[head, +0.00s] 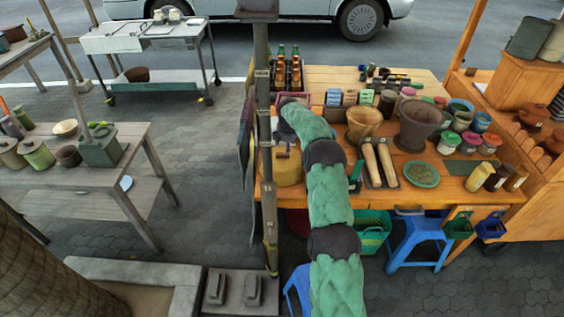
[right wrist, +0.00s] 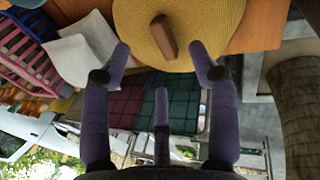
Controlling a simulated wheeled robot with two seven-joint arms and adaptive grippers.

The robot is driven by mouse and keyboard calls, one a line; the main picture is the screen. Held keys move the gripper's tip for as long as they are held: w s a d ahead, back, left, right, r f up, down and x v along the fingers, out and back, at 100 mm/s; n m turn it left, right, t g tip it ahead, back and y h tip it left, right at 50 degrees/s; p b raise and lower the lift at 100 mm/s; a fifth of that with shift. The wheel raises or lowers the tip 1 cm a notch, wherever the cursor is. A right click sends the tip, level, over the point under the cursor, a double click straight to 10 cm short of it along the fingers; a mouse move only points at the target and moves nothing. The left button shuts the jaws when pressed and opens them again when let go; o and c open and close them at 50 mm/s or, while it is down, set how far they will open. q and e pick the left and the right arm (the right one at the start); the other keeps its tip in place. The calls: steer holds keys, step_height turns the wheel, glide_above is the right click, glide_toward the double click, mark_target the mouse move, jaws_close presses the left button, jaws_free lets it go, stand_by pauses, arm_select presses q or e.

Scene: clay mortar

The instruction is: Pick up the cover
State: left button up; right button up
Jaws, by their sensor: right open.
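The cover (right wrist: 205,18) is a yellow woven round lid with a brown bar handle (right wrist: 164,38), seen at the top of the right wrist view. In the head view the yellow round piece (head: 289,170) stands at the left end of the orange table, partly hidden by my green right arm. My right gripper (right wrist: 160,48) is open, its purple fingers spread to either side of the handle, with nothing held. In the head view its fingers are mostly hidden behind the arm. My left gripper is out of view.
The orange table (head: 450,197) holds clay pots (head: 417,125), rolling pins (head: 379,164), a green dish (head: 421,174) and paint jars. A dark post (head: 265,150) rises just left of the cover. A white cloth or paper (right wrist: 80,55) lies beside the cover in the wrist view.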

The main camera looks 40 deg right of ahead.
mark_target(283, 154)
steer(key=shift+w+a+b+x, duration=0.1)
steer(key=shift+w+b+x, duration=0.05)
steer(key=shift+x, duration=0.9)
steer(key=shift+w+a+b+x, duration=0.1)
steer(key=shift+w+b+x, duration=0.1)
steer(key=shift+x, duration=0.85)
steer(key=shift+w+a+b+x, duration=0.1)
steer(key=shift+b+x, duration=0.05)
steer(key=shift+x, duration=0.9)
jaws_close()
